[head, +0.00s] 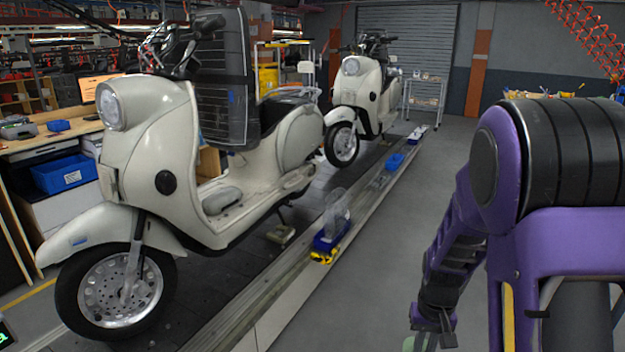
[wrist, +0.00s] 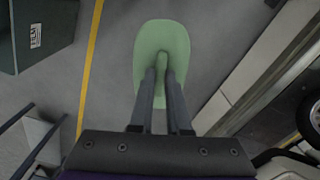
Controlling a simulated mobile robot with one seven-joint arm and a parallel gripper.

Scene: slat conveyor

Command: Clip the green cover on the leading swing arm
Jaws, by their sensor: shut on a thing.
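My gripper (wrist: 161,80) is shut on the green cover (wrist: 162,38), a flat rounded pale green piece with a raised rib between the fingers. In the head view my gripper (head: 432,332) is low at the right, with a sliver of the green cover (head: 408,343) at the bottom edge. The cover is held above the grey floor, apart from the scooters. The near cream scooter (head: 150,145) has its front wheel (head: 115,290) and swing arm (head: 133,262) at lower left. A second cream scooter (head: 358,95) stands behind it; its swing arm is too small to make out.
A workbench (head: 50,145) is at left. A dark green box (wrist: 40,35) and a yellow floor line (wrist: 90,60) show in the wrist view. Open floor lies right of the conveyor.

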